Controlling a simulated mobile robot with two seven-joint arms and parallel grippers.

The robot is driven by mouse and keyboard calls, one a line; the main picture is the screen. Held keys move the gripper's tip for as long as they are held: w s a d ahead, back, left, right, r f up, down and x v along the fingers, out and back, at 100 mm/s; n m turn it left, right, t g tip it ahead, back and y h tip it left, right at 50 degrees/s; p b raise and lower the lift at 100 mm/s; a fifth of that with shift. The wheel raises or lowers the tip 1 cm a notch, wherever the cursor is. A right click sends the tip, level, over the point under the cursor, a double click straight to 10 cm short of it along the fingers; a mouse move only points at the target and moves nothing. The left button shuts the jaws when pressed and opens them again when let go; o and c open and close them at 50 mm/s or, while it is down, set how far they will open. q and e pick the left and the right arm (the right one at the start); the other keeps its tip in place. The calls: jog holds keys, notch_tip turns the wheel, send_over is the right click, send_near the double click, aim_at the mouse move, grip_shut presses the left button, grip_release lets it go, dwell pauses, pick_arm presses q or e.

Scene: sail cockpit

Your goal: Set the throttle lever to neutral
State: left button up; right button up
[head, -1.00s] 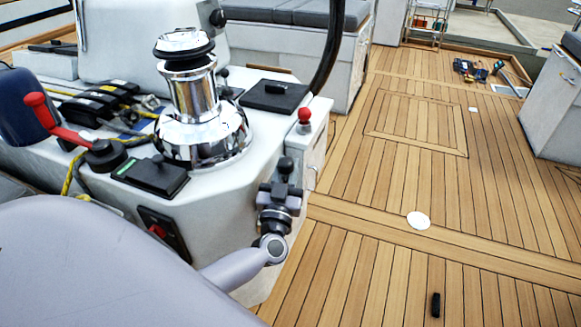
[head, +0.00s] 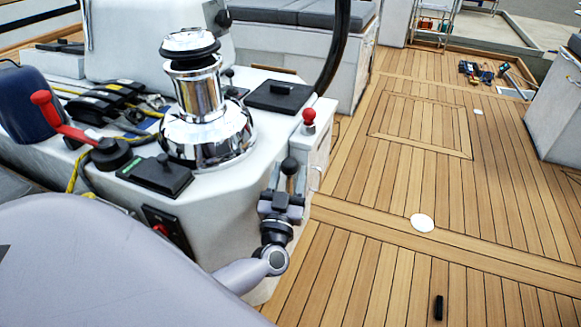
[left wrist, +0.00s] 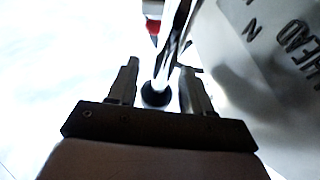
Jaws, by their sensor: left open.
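The throttle lever has a black ball knob (head: 289,166) on a metal shaft and stands at the side of the white cockpit console. My left gripper (head: 283,188) is open beside the lever, just below its knob in the head view. In the left wrist view the black knob (left wrist: 156,95) and bright shaft lie between the two spread fingers of my left gripper (left wrist: 158,80). I cannot tell whether either finger touches it. The panel (left wrist: 270,60) beside it carries the letters N and AHEAD. My right gripper is not in view.
A red-knobbed lever (head: 309,118) stands just behind the throttle. A chrome winch (head: 205,125), a red-handled crank (head: 62,118) and black hatches sit on the console. The teak deck (head: 400,185) to the right is mostly clear, with a white disc (head: 422,223) on it.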

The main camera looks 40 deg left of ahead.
pick_arm(q)
jog(key=shift+v, duration=2.55)
